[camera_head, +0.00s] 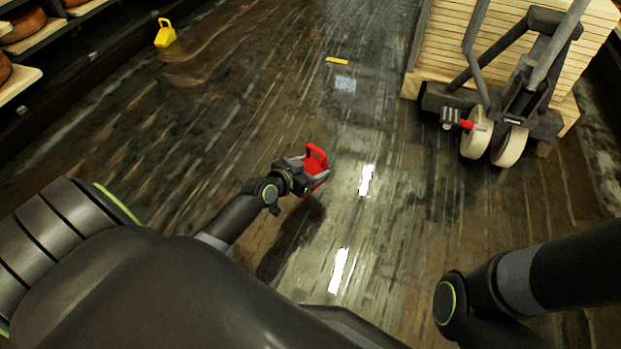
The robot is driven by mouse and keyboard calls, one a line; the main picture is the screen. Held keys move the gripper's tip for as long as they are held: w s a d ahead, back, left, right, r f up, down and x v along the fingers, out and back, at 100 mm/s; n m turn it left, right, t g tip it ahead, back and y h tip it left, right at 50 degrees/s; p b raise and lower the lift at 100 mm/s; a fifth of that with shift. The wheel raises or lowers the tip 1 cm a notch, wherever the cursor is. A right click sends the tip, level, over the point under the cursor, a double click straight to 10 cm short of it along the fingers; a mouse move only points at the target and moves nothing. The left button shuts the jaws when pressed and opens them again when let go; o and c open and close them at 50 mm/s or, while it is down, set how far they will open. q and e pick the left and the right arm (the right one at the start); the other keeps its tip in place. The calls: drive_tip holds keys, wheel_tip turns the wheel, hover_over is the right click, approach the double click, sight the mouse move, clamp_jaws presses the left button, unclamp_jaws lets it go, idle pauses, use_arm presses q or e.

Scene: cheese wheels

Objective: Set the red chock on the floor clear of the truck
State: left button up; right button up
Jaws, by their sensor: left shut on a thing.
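The red chock (317,160) is in the middle of the head view, with a raised handle on top. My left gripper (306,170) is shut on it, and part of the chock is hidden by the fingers. A dark shadow lies on the floor below and to the left of it, so the chock looks held above the floor. The truck (515,95) stands at the upper right, well apart from the chock, with pale wheels at its near end. My right arm comes in at the lower right, and its gripper is not in view.
A yellow wedge-shaped thing with a handle (165,34) stands on the floor at the upper left. A wooden crate (450,45) is behind the truck's handle. Shelves with cheese wheels (22,24) line the left edge. A yellow strip (337,60) lies on the floor. The middle floor is clear.

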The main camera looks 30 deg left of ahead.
use_arm(q)
drive_tip(key=shift+f+b, duration=2.6)
drive_tip(key=shift+f, duration=1)
drive_tip(key=shift+r, duration=0.1)
drive_tip(key=o, duration=1.2)
drive_tip(key=shift+f, duration=0.2)
